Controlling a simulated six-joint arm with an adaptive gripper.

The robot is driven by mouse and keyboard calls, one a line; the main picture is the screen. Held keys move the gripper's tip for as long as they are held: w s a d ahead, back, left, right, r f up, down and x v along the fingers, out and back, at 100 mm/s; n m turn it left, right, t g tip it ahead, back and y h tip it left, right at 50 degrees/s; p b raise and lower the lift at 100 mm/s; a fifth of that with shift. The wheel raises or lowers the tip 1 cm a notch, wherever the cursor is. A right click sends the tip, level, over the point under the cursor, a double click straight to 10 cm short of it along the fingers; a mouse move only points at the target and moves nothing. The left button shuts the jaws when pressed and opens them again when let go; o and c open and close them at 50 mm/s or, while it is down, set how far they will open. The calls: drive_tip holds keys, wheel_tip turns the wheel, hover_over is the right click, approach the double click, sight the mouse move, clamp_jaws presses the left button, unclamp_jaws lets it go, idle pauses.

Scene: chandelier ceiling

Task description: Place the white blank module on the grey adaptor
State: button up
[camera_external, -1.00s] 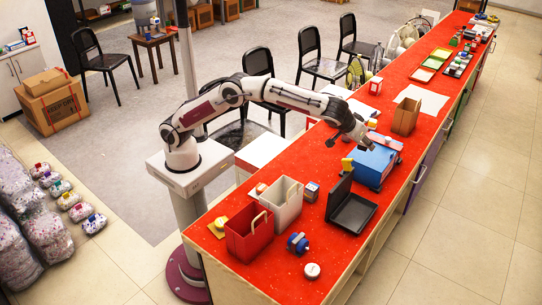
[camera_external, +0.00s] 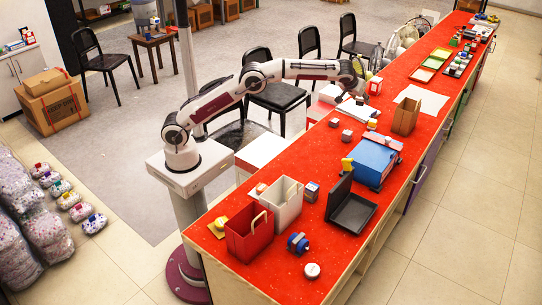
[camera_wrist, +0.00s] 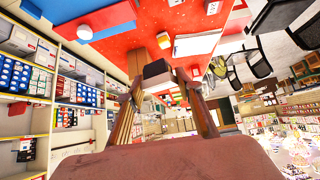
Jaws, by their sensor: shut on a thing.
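My gripper (camera_external: 354,97) is raised over the far-left side of the red table, close to an open white book or pad. In the wrist view my gripper (camera_wrist: 160,84) is shut on a small block, the module (camera_wrist: 157,71), which shows a dark face and a paler edge between the fingertips. In the external view the held module is too small to make out. I cannot tell which thing is the grey adaptor.
A blue box (camera_external: 374,165) stands right of the small cubes, with a brown open box (camera_external: 405,116) beyond it. A black open case (camera_external: 352,210), white bin (camera_external: 282,207) and red bin (camera_external: 248,236) stand nearer. The white pad (camera_external: 357,110) lies below my gripper.

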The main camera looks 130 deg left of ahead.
drive_tip(key=s+a, duration=0.6)
drive_tip(key=a, duration=0.1)
hover_over(347, 132)
wheel_tip(347, 132, down, 11)
drive_tip(key=shift+n, duration=0.3)
drive_tip(key=shift+w+a, duration=0.1)
drive_tip(key=shift+f, duration=2.4)
drive_tip(key=shift+f, duration=2.5)
drive_tip(key=shift+f, duration=0.1)
